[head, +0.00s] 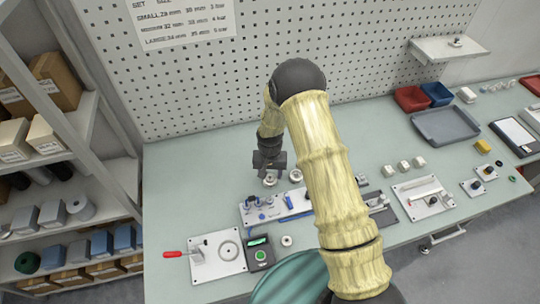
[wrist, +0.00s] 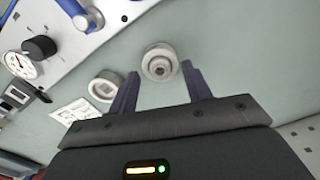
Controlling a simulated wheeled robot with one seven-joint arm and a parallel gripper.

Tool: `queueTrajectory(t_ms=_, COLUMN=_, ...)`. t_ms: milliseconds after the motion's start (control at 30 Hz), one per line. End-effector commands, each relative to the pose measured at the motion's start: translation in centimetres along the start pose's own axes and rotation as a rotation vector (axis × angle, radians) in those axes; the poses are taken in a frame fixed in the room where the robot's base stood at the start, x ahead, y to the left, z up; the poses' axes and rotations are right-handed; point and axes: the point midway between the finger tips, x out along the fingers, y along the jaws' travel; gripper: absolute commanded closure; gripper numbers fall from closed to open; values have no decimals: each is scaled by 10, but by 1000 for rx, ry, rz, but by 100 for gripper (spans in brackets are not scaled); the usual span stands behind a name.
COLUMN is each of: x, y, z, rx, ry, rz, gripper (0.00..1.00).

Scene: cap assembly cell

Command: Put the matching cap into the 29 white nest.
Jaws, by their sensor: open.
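My gripper (head: 269,170) is open above the back part of the table, with its fingers pointing down. In the wrist view its two dark fingers (wrist: 160,72) stand on either side of a pale round part (wrist: 160,58) with a raised ring and dark centre. It looks empty, and I cannot tell whether the fingers touch that part. The same part (head: 270,182) shows just below the gripper in the head view. A second pale ring-shaped part (wrist: 105,87) with a white middle lies beside it, also in the head view (head: 295,176). I cannot read any size number, so cap and nest are not told apart.
A panel with a gauge, knobs and blue parts (head: 262,211) lies in front of the round parts. A plate with a red-handled clamp (head: 222,262) and another small round part (head: 287,240) are nearer. A grey tray (head: 445,125) is at right. The back left table is clear.

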Motion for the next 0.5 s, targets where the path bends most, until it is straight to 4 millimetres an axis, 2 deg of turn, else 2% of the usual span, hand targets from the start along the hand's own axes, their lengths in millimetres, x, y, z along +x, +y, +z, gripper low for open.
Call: queueTrajectory(t_ms=500, x=-80, y=0, z=-1, rx=0, ry=5, rz=-2, gripper=51)
